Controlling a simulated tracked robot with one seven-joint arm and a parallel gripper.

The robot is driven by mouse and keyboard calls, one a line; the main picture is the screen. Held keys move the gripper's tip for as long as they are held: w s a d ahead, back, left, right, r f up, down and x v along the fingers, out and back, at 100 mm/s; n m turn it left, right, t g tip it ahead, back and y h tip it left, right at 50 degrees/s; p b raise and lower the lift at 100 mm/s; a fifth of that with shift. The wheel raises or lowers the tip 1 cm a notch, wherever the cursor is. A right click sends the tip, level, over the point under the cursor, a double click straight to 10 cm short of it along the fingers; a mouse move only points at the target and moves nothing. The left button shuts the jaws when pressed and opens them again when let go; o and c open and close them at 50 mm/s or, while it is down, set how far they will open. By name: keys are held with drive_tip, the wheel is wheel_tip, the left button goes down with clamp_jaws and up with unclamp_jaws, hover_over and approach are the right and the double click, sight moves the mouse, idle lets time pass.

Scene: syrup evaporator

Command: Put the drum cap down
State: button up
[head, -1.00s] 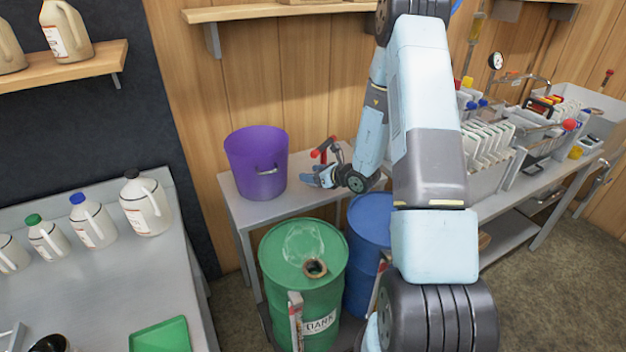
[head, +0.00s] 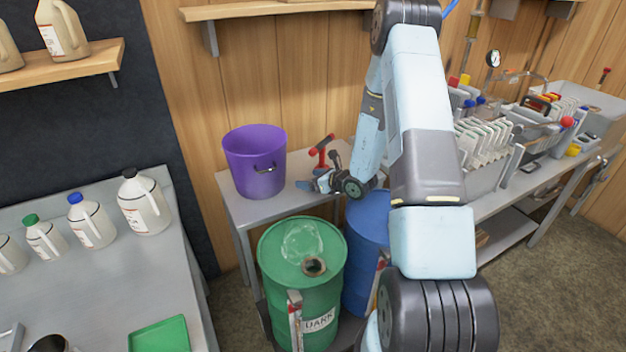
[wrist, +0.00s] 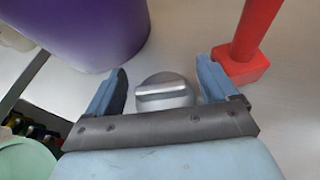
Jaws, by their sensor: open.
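The drum cap (wrist: 163,92), a round grey metal disc with a raised bar across its top, rests on the grey table (head: 275,207) in the wrist view. My gripper (wrist: 162,88) is open, with one blue finger on each side of the cap and a gap to each. In the head view my gripper (head: 312,186) is low over the table, right of the purple bucket, and the cap cannot be made out there. The green drum (head: 300,285) stands in front of the table with an open bung hole (head: 314,266) in its top.
The purple bucket (head: 254,160) stands close on the left of my gripper. A red tool (wrist: 243,50) stands close to the right finger. A blue drum (head: 366,245) stands beside the green one. The table's front edge is near.

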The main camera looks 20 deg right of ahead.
drive_tip(key=v, duration=1.2)
drive_tip(key=s+a+r+n+g+y, duration=0.1)
drive_tip(key=s+a+r+n+g, duration=0.2)
drive_tip(key=s+a+r+n, duration=0.25)
drive_tip(key=s+a+r+n+g, duration=0.35)
drive_tip(key=r+n, duration=0.25)
drive_tip(key=r, duration=0.3)
drive_tip(key=s+a+r+n+g+y, duration=0.1)
drive_tip(key=s+a+r+n+g, duration=0.1)
drive_tip(key=s+a+r+n, duration=0.35)
drive_tip(key=s+d+r+n+t+h, duration=0.1)
drive_tip(key=s+d+r+n+h, duration=0.3)
drive_tip(key=s+r+n+h, duration=0.1)
drive_tip(key=s+d+r+n+t+h, duration=0.2)
drive_tip(key=s+d+r+n+h, duration=0.2)
drive_tip(key=s+r+n, duration=0.3)
drive_tip(key=s+r, duration=0.3)
drive_tip(key=shift+s+n+h, duration=0.2)
drive_tip(key=shift+n+h, duration=0.1)
drive_tip(key=shift+h, duration=0.1)
